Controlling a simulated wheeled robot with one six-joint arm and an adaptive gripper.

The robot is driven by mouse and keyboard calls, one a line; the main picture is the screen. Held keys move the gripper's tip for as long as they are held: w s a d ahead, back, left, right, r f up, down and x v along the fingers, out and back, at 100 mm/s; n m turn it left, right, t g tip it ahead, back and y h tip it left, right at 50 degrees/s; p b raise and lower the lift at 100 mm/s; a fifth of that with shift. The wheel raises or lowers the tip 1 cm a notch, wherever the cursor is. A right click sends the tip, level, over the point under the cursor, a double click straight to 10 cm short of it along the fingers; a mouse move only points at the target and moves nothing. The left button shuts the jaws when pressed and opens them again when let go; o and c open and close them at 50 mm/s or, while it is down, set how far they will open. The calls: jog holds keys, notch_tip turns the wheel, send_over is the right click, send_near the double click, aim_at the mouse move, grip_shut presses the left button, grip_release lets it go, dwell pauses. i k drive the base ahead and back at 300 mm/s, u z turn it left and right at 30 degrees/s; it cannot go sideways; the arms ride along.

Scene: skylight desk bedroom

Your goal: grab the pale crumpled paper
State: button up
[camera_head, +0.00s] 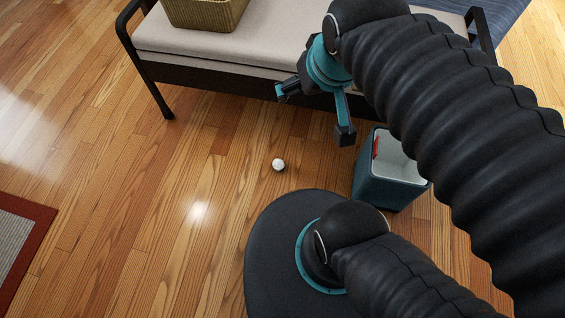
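The pale crumpled paper (278,165) is a small whitish ball on the wooden floor, in front of the bench and just beyond my round dark base. My gripper (312,116) is open and empty, with its two fingers spread wide. In the picture it appears above and to the right of the paper, apart from it. My black ribbed arm fills the right side of the view.
A blue-grey bin (381,187) with a pale inside and something red in it stands right of the paper. A cushioned bench (190,42) with dark legs holds a woven basket (206,12). A red-edged rug (27,212) lies at left. The floor left of the paper is clear.

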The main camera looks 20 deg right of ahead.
aim_at(278, 164)
jog(key=k, duration=0.5)
jog(key=u, duration=1.7)
jog(key=i, duration=3.05)
jog(key=z, duration=5.05)
